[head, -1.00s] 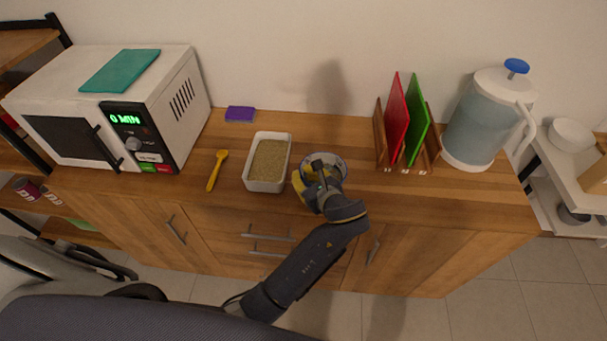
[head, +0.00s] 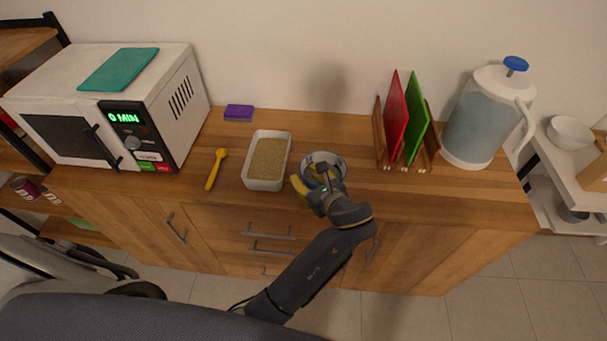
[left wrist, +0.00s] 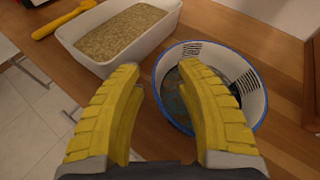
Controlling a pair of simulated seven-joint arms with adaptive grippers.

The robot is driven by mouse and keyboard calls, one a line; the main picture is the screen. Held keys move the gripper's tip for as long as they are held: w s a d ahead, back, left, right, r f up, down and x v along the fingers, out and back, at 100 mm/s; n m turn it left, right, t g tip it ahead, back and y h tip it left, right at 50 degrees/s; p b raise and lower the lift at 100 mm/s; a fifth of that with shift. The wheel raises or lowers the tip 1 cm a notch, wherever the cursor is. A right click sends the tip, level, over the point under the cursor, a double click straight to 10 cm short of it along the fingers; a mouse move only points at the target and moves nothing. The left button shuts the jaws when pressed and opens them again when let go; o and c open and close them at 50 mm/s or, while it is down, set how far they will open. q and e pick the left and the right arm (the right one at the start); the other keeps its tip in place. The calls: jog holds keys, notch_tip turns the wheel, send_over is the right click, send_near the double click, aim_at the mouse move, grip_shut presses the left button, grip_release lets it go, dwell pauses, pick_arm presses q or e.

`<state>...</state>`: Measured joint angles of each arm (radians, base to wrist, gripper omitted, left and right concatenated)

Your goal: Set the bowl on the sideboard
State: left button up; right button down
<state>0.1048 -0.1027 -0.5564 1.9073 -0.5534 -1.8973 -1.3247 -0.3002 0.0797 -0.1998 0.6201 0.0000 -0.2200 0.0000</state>
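The bowl (head: 341,161), white with a blue rim and patterned inside, stands upright on the wooden sideboard (head: 470,205). It also shows in the left wrist view (left wrist: 247,80). My left gripper (head: 314,182) is at the bowl's near left side. In the left wrist view my left gripper (left wrist: 159,67) has its yellow fingers spread with a gap between them. The right finger overlaps the bowl's inside and the left finger is outside its left rim. Whether a finger touches the bowl I cannot tell. My right gripper is not in view.
A white tub of grain (head: 267,162) stands just left of the bowl. Further left are a yellow spoon (head: 216,169), a purple sponge (head: 239,112) and a microwave (head: 110,105). A rack with red and green boards (head: 407,120) and a pitcher (head: 480,120) stand to the right.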

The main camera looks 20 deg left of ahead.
aim_at(312, 183)
pick_arm(q)
jog(key=shift+v, duration=1.55)
